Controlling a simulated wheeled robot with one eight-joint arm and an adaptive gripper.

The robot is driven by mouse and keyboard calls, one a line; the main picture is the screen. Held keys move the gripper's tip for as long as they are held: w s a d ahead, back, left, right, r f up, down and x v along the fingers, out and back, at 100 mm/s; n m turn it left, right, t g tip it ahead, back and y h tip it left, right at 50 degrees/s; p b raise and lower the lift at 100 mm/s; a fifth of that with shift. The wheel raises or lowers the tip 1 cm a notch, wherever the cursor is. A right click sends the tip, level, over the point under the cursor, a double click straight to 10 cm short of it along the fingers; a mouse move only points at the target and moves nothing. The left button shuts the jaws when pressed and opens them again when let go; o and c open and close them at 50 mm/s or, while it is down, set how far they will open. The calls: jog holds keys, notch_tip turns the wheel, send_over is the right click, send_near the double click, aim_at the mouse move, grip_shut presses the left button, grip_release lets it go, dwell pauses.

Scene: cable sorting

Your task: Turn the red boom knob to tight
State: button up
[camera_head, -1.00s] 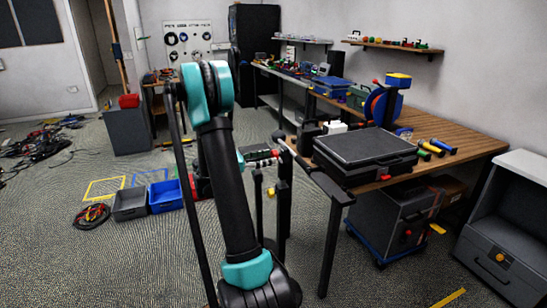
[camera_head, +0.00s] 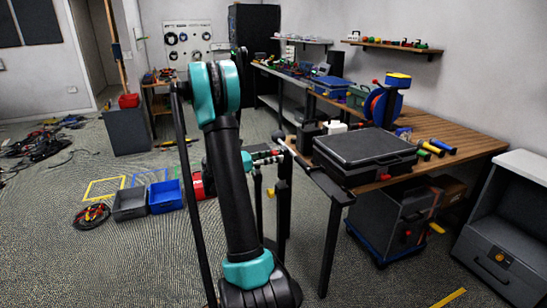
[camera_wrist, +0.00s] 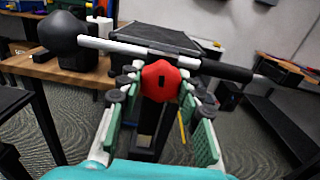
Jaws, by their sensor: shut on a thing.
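The red boom knob (camera_wrist: 160,80) sits in the middle of the wrist view, at the middle of the boom. My gripper (camera_wrist: 161,88) has its green-padded fingers on either side of the knob and is shut on it. The boom (camera_wrist: 125,47) runs across behind the knob, tilted, with a black ball-shaped end (camera_wrist: 62,32) at the left and a black grip (camera_wrist: 228,71) at the right. In the head view my gripper (camera_head: 266,155) is small and partly behind my arm; the knob cannot be made out clearly there. I cannot read any tight mark.
A wooden workbench (camera_head: 462,140) with a black case (camera_head: 365,152) and a blue cable reel (camera_head: 383,103) stands right of my arm. Grey (camera_head: 130,204) and blue (camera_head: 165,196) bins lie on the floor at left. A grey cabinet (camera_head: 505,230) stands at far right.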

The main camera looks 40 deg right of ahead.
jog(key=shift+m, duration=0.8)
jog(key=o, duration=1.1)
jog(key=shift+o, duration=0.2)
jog(key=v, duration=1.2)
jog(key=shift+w, duration=0.1)
